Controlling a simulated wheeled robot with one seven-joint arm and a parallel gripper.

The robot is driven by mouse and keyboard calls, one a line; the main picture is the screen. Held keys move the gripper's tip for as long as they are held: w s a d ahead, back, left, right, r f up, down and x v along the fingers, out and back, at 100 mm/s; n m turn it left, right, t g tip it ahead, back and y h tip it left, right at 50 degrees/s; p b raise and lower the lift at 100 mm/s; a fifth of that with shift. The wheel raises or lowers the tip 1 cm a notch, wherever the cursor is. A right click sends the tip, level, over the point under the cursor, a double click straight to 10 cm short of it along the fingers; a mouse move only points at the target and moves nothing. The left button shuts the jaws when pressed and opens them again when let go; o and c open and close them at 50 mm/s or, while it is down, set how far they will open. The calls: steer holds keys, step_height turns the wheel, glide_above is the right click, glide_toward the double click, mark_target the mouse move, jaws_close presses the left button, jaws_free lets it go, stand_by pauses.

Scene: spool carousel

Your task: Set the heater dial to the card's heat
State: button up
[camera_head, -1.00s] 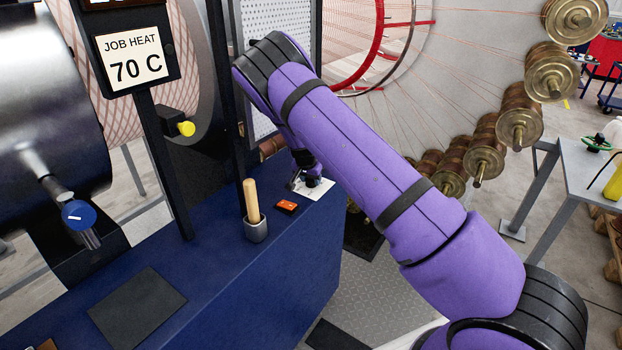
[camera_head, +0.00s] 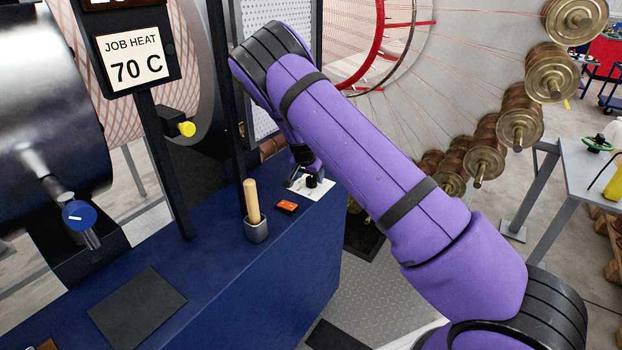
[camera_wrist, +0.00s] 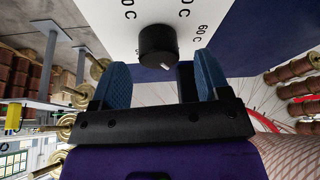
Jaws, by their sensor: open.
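The card (camera_head: 138,57) reads "JOB HEAT 70 C" on a black post at the left. The heater dial (camera_head: 312,181) is a black round knob on a white scale plate (camera_head: 322,192) at the far end of the blue bench. In the wrist view the dial (camera_wrist: 158,42) has a white pointer mark towards the lower right. A "60 C" label shows to its right; other labels are cut off. My gripper (camera_wrist: 162,72) is open, its blue fingertips apart on either side just short of the dial. In the head view the gripper (camera_head: 299,178) is partly hidden by my arm.
A wooden-handled tool stands in a grey cup (camera_head: 256,230) on the blue bench (camera_head: 222,285). A small orange-red block (camera_head: 287,206) lies near the plate. A blue knob (camera_head: 79,215) is on the machine at left. Several spools (camera_head: 520,125) stand at right.

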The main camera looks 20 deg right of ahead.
steer(key=shift+v, duration=2.65)
steer(key=s+r+n+y, duration=0.2)
steer(key=s+r, duration=0.9)
steer(key=r, duration=0.3)
steer(key=s+r+n+y, duration=0.2)
steer(key=s+r+y, duration=0.1)
steer(key=s+r, duration=0.9)
steer(key=s+r+n+t+h, duration=0.1)
steer(key=s+r, duration=0.3)
steer(key=s, duration=0.9)
steer(key=s+r+n+t, duration=0.1)
steer(key=s+r+n, duration=0.3)
steer(key=s, duration=0.9)
steer(key=shift+a+r+h, duration=0.3)
steer(key=shift+r+h, duration=0.1)
steer(key=shift+r, duration=0.1)
steer(key=shift+c, duration=0.4)
